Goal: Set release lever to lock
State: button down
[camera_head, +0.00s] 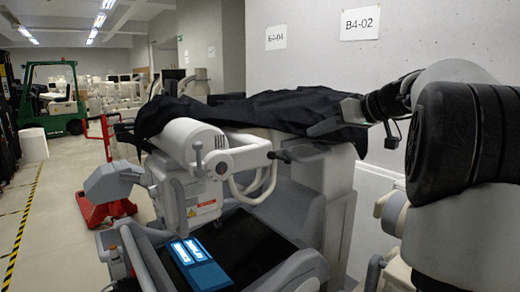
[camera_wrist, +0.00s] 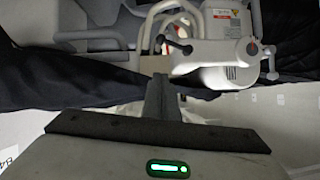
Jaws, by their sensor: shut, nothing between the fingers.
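A grey-white machine (camera_head: 185,137) under a dark cloth has two lever-like parts. A short upright grey lever (camera_head: 197,155) stands beside a round dial with a red centre (camera_head: 222,168); a black-ended handle (camera_head: 278,156) is on the arm to its right. I cannot tell for sure which is the release lever. In the wrist view, the black-ended handle (camera_wrist: 178,46) is beyond my fingers and the dial-side lever (camera_wrist: 270,64) is farther right. My gripper (camera_head: 312,129) is shut and empty over the cloth edge, apart from both levers. It also shows in the wrist view (camera_wrist: 160,80).
The dark cloth (camera_head: 260,108) drapes over the machine's top close to my gripper. A blue panel (camera_head: 198,264) lies on the lower black deck. A red pallet jack (camera_head: 107,180) and green forklift (camera_head: 52,97) stand behind left. A wall (camera_head: 300,70) is behind.

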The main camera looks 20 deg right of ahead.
jog(key=shift+d+r, duration=0.5)
jog(key=shift+d, duration=0.1)
jog(key=shift+w, duration=0.1)
jog(key=p, duration=0.2)
send_over(280, 158)
jog(key=w+d, duration=0.2)
jog(key=d, duration=0.3)
notch_tip(280, 158, down, 4)
jog(key=shift+s+a+f, duration=0.1)
jog(key=shift+s+f, duration=0.2)
jog(key=shift+f, duration=0.4)
jog(key=shift+s+f, duration=0.35)
jog(key=shift+f, duration=0.3)
jog(key=shift+s+a+f, duration=0.1)
jog(key=shift+s+f, duration=0.2)
jog(key=shift+f, duration=0.4)
jog(key=shift+d, duration=0.1)
